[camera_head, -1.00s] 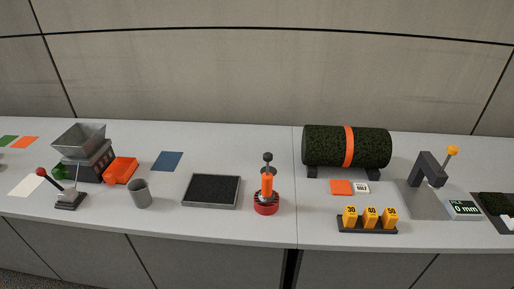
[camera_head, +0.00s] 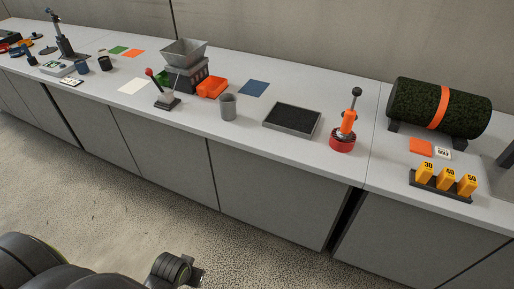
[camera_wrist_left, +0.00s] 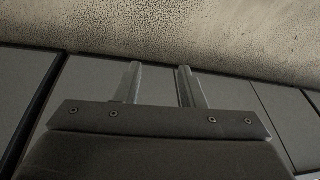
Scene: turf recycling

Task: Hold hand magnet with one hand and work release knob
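The hand magnet (camera_head: 348,121) stands upright on the bench near the front edge, right of the middle in the head view. It has a red round base, an orange body and a dark stem topped by a black knob (camera_head: 356,91). My left gripper (camera_wrist_left: 158,72) shows in the left wrist view with its two fingers apart and nothing between them, in front of the grey cabinet fronts and speckled floor. It is away from the magnet. Dark parts of my own arm show at the lower left of the head view. My right gripper is not in view.
Left of the magnet lies a dark-filled tray (camera_head: 292,120), with a grey cup (camera_head: 228,106) and a hopper machine (camera_head: 184,67) further left. To its right are a turf roll (camera_head: 470,113) and a rack of yellow numbered blocks (camera_head: 446,178). The floor before the bench is clear.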

